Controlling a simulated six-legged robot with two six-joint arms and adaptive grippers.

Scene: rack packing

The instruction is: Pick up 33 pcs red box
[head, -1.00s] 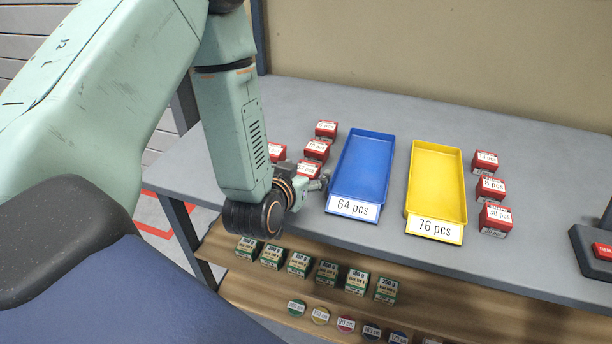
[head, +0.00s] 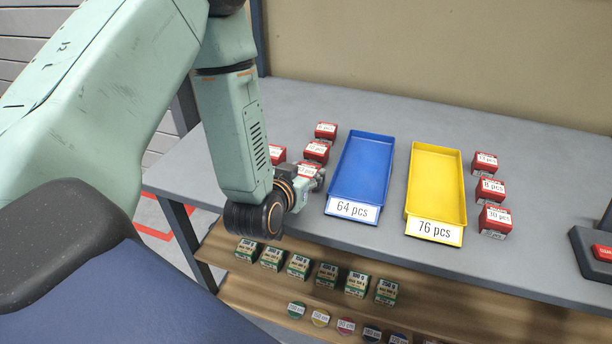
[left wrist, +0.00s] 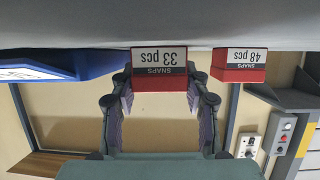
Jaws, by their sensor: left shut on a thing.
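The 33 pcs red box (left wrist: 159,75) is between the two fingers of my left gripper (left wrist: 161,92) in the left wrist view, which shows the scene upside down. Its white label reads 33 pcs. The fingers are shut on its sides. In the head view my left gripper (head: 316,181) is at the left part of the table, left of the blue tray, with its fingers largely hidden by the wrist. A red box (head: 308,169) shows just behind it. I cannot tell whether the held box is clear of the table. My right gripper is not in view.
A red 48 pcs box (left wrist: 239,68) stands beside the held one. Other red boxes (head: 326,130) stand close behind. The blue 64 pcs tray (head: 334,172) and yellow 76 pcs tray (head: 409,180) are to the right.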

